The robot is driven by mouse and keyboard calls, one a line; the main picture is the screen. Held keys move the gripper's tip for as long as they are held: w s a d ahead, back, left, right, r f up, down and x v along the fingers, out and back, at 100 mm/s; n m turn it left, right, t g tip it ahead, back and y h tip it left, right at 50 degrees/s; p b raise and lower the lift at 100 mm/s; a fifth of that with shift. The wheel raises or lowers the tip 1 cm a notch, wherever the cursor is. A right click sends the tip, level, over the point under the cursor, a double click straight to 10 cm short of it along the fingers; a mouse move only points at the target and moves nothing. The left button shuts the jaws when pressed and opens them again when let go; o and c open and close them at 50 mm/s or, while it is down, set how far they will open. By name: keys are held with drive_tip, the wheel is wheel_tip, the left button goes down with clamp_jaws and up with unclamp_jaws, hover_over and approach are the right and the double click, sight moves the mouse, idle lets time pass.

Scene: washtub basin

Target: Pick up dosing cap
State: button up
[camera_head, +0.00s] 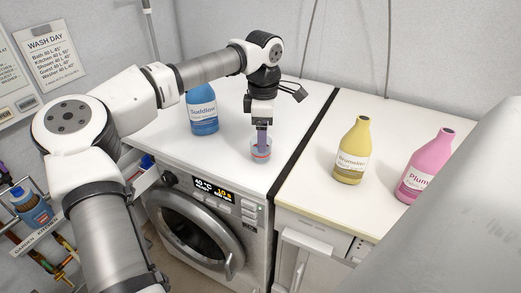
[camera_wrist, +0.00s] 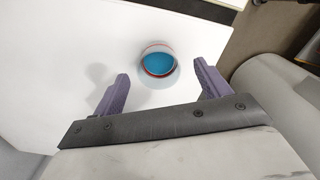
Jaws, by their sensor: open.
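The dosing cap (camera_head: 261,153) is a small clear cup with a red band, standing on the white top of the washing machine near its front edge. In the wrist view the dosing cap (camera_wrist: 157,62) shows from above with blue inside it. My gripper (camera_head: 262,140) points down just over the cap in the head view. In the wrist view my gripper (camera_wrist: 160,80) has its two purple fingers spread wide, with the cap between and slightly beyond the fingertips. The fingers do not visibly touch it.
A blue bottle (camera_head: 202,110) stands on the washing machine (camera_head: 207,215), left of my gripper. A yellow bottle (camera_head: 352,150) and a pink bottle (camera_head: 425,166) stand on the counter to the right, past a dark gap (camera_head: 306,125). An open detergent drawer (camera_head: 144,177) juts from the machine's front left.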

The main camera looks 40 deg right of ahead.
drive_tip(key=shift+w+a+f+p, duration=0.1)
drive_tip(key=shift+f+p, duration=0.15)
drive_tip(key=shift+f, duration=0.65)
drive_tip(key=shift+w+d+f+p, duration=0.1)
drive_tip(key=shift+f+p, duration=0.15)
drive_tip(key=shift+f, duration=0.7)
drive_tip(key=shift+w+a+f+p, duration=0.1)
drive_tip(key=shift+f+p, duration=0.15)
drive_tip(key=shift+f, duration=0.65)
drive_tip(key=c, duration=1.1)
